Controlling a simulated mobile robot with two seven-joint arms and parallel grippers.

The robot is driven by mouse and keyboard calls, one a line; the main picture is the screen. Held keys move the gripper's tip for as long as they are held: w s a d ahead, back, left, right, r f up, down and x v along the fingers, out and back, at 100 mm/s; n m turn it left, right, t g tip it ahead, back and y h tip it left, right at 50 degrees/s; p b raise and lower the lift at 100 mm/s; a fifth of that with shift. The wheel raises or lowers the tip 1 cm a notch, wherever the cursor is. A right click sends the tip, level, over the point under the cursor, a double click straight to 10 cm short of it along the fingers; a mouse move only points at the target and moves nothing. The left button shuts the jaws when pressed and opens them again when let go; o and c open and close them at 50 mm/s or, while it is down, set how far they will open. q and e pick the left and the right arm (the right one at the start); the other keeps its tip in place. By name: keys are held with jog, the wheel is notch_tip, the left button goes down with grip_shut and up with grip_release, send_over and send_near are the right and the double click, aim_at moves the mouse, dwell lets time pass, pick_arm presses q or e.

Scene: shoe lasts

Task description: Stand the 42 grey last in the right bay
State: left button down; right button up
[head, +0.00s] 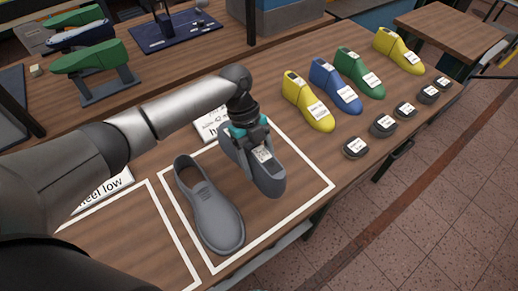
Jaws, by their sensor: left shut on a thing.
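The grey last (264,178) has a small white label on top, too small to read. My left gripper (252,136) is shut on its upper heel part from above. The last is upright, toe toward the near side, over the right part of the white-outlined right bay (302,210). I cannot tell whether its sole touches the table. A grey shoe (216,222) lies sole down in the same bay, just left of the last. The bay's sign (210,124) is partly hidden by my arm. My right gripper is out of view.
The left bay (165,205) has a sign ending "eel low" (103,189); my arm hides much of it. Yellow (308,105), blue (335,90) and green (360,75) lasts and another yellow last (397,52) stand to the right, beside several dark round pieces (383,126).

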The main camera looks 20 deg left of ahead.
pick_arm(q)
jog(key=shift+b+x, duration=0.9)
jog(key=shift+a+f+b, duration=0.2)
jog(key=shift+f+b, duration=0.25)
jog(key=shift+f, duration=0.2)
jog(key=shift+f+b, duration=0.5)
jog(key=shift+f, duration=0.1)
jog(key=shift+f+b, duration=1.75)
jog(key=shift+f, duration=0.75)
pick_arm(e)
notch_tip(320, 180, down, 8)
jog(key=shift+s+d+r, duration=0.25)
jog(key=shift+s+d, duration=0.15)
pick_arm(q)
jog(key=shift+f, duration=0.15)
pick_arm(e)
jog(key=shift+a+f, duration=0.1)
